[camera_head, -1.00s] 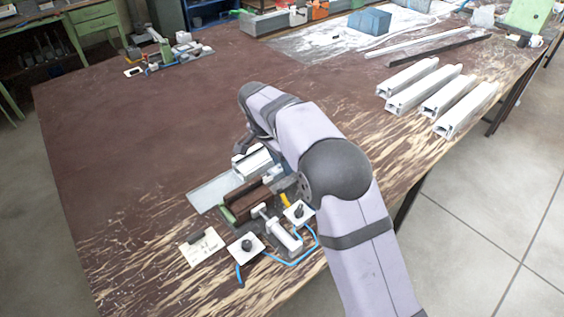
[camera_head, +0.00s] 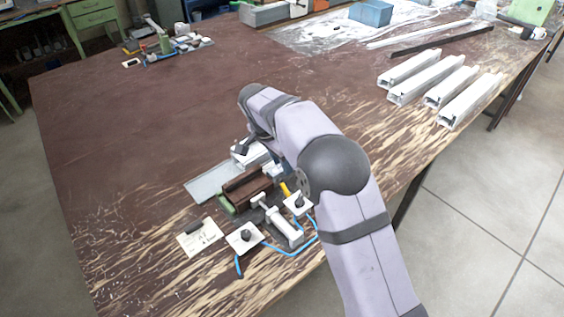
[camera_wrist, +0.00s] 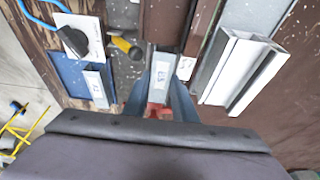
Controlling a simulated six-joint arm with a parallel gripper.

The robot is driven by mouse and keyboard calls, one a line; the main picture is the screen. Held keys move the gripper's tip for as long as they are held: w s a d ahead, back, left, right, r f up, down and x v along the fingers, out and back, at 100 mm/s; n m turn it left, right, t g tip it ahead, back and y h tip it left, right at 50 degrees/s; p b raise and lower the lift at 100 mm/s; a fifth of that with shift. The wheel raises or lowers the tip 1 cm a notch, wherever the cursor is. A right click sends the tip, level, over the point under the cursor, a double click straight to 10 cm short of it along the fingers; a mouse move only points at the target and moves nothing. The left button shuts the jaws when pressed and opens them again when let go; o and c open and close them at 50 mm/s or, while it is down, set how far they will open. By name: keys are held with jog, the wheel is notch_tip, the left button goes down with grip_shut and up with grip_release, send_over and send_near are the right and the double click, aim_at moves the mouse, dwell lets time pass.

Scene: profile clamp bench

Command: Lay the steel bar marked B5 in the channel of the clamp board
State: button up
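In the wrist view a grey steel bar (camera_wrist: 161,72) with a small label lies lengthwise between my fingers; the rotated label looks like B5 but is blurred. My gripper (camera_wrist: 159,103) seems closed on its near part, one blue-grey finger along each side. The bar's far end meets the brown block (camera_wrist: 165,22) of the clamp board; I cannot tell its height above the board. In the head view the clamp board (camera_head: 212,181) with its brown blocks sits left of my arm, and my arm hides the fingers and most of the bar.
A white hollow profile (camera_wrist: 245,65) lies right of the fingers. On the left are a blue pad (camera_wrist: 70,72) with a labelled piece (camera_wrist: 97,88), a yellow-and-black handle (camera_wrist: 125,46) and a black knob (camera_wrist: 74,40).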

jog(key=o, duration=0.3)
jog(key=shift+s+f, duration=0.1)
jog(key=shift+f, duration=0.15)
jog(key=shift+d, duration=0.1)
jog(key=v, duration=0.7)
jog(key=shift+b, duration=0.35)
jog(key=shift+r, duration=0.4)
